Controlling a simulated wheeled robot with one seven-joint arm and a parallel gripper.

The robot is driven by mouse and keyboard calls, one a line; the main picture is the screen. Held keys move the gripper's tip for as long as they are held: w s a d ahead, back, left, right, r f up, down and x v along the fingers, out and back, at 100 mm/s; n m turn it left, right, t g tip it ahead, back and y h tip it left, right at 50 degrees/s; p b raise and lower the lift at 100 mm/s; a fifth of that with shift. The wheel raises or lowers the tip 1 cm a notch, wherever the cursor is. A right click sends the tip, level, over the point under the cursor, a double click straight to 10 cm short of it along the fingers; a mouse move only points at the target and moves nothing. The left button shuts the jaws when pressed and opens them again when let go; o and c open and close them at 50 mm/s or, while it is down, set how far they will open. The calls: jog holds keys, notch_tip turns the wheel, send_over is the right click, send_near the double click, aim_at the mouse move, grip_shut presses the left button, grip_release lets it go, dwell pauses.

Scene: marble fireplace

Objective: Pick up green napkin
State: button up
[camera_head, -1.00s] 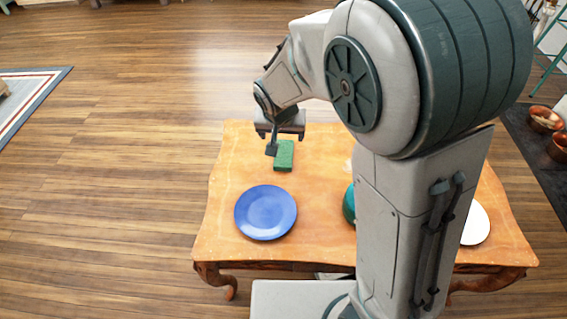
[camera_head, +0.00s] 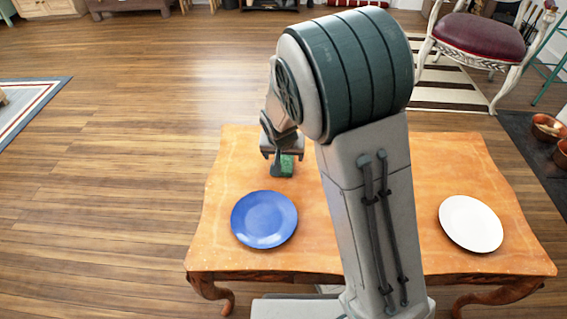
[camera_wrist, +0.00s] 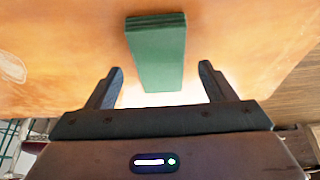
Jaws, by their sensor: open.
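The green napkin (camera_head: 288,166) is a folded, block-like rectangle lying on the wooden table, behind the blue plate. In the head view my gripper (camera_head: 279,172) partly covers it. In the wrist view the napkin (camera_wrist: 156,52) lies lengthwise, its near end roughly centred in the gap between my two fingers. My gripper (camera_wrist: 162,88) is open and empty, with the fingers spread wider than the napkin. I cannot tell the exact height of the fingertips over the table.
The orange-brown table (camera_head: 340,258) also holds a blue plate (camera_head: 264,219) in front of the napkin and a white plate (camera_head: 470,223) at the right. A red-cushioned chair (camera_head: 478,40) stands on a striped rug behind. Open wooden floor (camera_head: 110,170) lies to the left.

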jog(key=shift+x, duration=0.9)
jog(key=shift+r, duration=0.1)
jog(key=shift+c, duration=0.3)
jog(key=c, duration=1)
jog(key=shift+r, duration=0.1)
